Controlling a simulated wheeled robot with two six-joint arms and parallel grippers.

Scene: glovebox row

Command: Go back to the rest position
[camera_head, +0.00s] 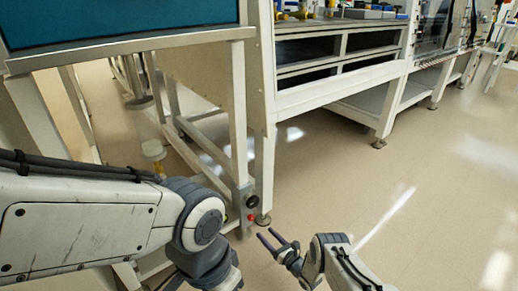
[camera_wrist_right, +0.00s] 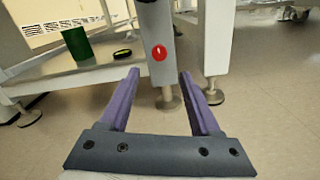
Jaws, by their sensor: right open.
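My right gripper (camera_head: 275,240) is at the lower middle of the head view, above the floor and beside the foot of the white frame. It is open and empty. In the right wrist view its two purple fingers (camera_wrist_right: 160,98) stand apart, with a white leg and its foot visible between them. My left arm comes in from the left in the head view, and its lower end runs out at the bottom edge. The left gripper's fingers are not in view.
A red button (camera_wrist_right: 159,53) sits on the white frame close ahead of my right gripper. A green cylinder (camera_wrist_right: 77,44) and a small dark-yellow object (camera_wrist_right: 122,54) rest on a low shelf. A workbench (camera_head: 340,85) stands behind. The floor (camera_head: 440,200) at right is clear.

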